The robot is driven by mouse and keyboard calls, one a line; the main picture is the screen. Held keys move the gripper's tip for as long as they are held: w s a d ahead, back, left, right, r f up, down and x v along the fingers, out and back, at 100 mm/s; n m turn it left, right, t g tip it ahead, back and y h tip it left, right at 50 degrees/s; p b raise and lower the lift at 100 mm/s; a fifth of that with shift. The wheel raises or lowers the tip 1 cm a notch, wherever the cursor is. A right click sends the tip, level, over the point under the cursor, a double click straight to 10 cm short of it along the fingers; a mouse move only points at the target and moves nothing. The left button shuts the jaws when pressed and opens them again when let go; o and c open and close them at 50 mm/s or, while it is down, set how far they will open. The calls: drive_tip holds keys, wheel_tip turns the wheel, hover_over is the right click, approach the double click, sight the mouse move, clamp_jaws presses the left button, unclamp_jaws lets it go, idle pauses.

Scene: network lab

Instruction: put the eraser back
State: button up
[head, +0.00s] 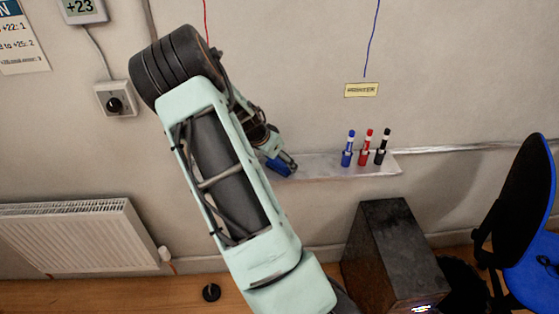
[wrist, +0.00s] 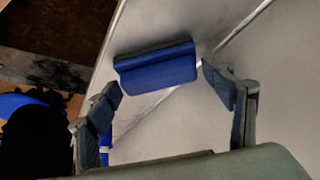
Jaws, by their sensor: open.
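The blue eraser (wrist: 156,68) with a dark top strip shows in the wrist view, just beyond and between my open fingertips. A gap shows between it and each finger. In the head view a blue patch (head: 275,166) at the left end of the pale wall ledge (head: 320,168) seems to be the eraser, partly hidden by my gripper (head: 286,163). My gripper is open with nothing held, and it also shows in the wrist view (wrist: 163,92). I cannot tell whether the eraser rests on the ledge.
A blue marker (head: 347,153), a red marker (head: 365,152) and a black marker (head: 382,151) stand upright on the ledge's right part. A small yellow label (head: 361,90) is above. A dark cabinet (head: 385,250) stands below, a blue chair (head: 535,210) at right and a radiator (head: 75,235) at left.

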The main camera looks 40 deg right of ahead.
drive_tip(key=b+v, duration=0.1)
drive_tip(key=v, duration=1.1)
drive_tip(key=shift+a+r, duration=0.1)
